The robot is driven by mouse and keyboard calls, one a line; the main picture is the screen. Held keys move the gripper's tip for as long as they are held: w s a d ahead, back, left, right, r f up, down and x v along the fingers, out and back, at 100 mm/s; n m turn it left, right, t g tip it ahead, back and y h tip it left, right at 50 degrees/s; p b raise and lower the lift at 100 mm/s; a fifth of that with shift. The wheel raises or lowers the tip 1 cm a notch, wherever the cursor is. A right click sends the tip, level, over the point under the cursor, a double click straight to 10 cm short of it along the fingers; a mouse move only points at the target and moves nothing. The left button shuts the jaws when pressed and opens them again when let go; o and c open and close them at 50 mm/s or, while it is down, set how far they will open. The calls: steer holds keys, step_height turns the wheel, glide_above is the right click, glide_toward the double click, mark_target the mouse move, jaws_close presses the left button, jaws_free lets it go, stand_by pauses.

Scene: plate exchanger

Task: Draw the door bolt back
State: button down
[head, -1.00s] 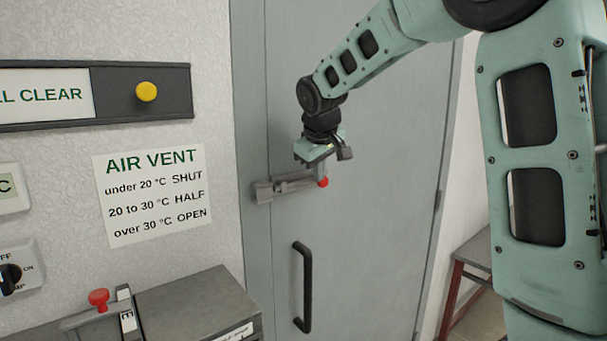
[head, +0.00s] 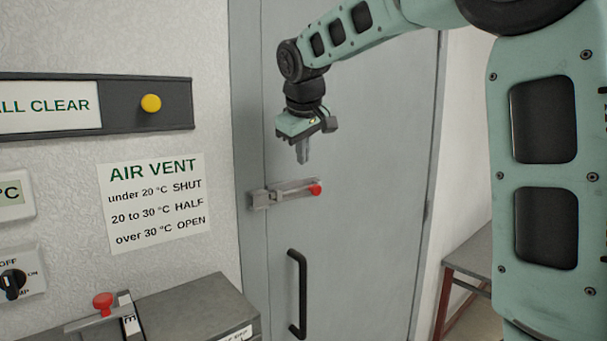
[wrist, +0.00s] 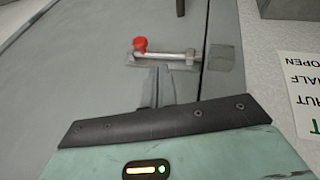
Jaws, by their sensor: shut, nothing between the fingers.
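The door bolt (head: 290,192) is a grey metal slide bolt lying level on the grey door, with a red knob (head: 315,189) at its right end. Its keeper (head: 258,199) is on the door frame to the left. The wrist view shows the red knob (wrist: 140,45), the rod (wrist: 170,54) and the keeper (wrist: 222,57) beyond the door gap. I cannot tell whether the rod tip enters the keeper. My gripper (head: 303,160) is shut and empty, pointing down above the bolt, apart from the knob. Its fingers (wrist: 158,75) are together in the wrist view.
A black door handle (head: 297,293) is below the bolt. A grey box (head: 200,305) and a red-knobbed lever (head: 103,301) are at lower left.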

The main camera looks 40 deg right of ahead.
steer(key=shift+v, duration=1.6)
steer(key=shift+a, duration=0.1)
steer(key=s+a+f+n+g+y+b, duration=0.15)
steer(key=s+a+f, duration=0.25)
steer(key=a+f, duration=0.55)
steer(key=s+a+f+n+y+b, duration=0.2)
steer(key=s+a+f, duration=0.3)
steer(key=a+f, duration=0.5)
steer(key=s+a+f+n+g+b, duration=0.1)
steer(key=s+a+f, duration=0.2)
steer(key=s+f, duration=0.4)
steer(key=s+a+f+n+g+b, duration=0.2)
steer(key=s+a+f, duration=0.2)
steer(key=s, duration=0.9)
step_height(320, 180, down, 4)
steer(key=shift+a+r, duration=0.2)
steer(key=shift+a, duration=0.15)
steer(key=shift+y, duration=0.25)
